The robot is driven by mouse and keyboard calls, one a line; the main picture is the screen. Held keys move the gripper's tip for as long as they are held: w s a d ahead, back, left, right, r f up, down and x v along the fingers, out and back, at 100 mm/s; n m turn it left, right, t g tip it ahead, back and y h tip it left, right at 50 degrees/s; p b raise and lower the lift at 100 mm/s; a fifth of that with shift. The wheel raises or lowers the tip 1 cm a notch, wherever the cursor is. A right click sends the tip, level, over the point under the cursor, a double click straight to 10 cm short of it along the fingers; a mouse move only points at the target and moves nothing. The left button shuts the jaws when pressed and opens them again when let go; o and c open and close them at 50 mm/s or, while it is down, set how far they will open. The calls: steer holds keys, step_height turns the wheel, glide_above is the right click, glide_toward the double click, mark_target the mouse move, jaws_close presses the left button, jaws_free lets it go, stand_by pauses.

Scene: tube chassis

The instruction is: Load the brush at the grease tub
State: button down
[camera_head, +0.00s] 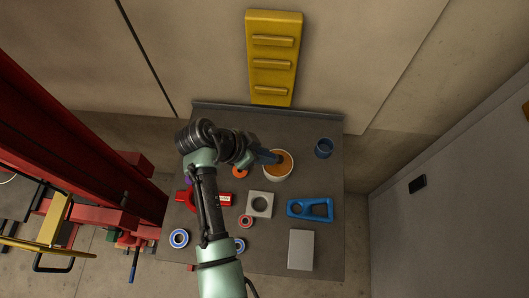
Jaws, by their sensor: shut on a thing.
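The grease tub (290,172) is a round pale cup filled with orange-brown grease, standing on the dark workbench toward its back middle. My gripper (262,157) is at the left rim of the tub, reaching in from the left. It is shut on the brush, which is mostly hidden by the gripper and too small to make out. A dark blue shape at the gripper's end overlaps the tub's upper left edge. I cannot tell whether the bristles touch the grease.
The back right is mostly clear.

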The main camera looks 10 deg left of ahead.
mark_target(265, 152)
steer(key=shift+f+b, duration=0.55)
steer(key=shift+f, duration=0.2)
stand_by(1.4)
steer(key=shift+r, duration=0.1)
step_height(265, 152, up, 7)
steer(key=p, duration=0.6)
stand_by(0.9)
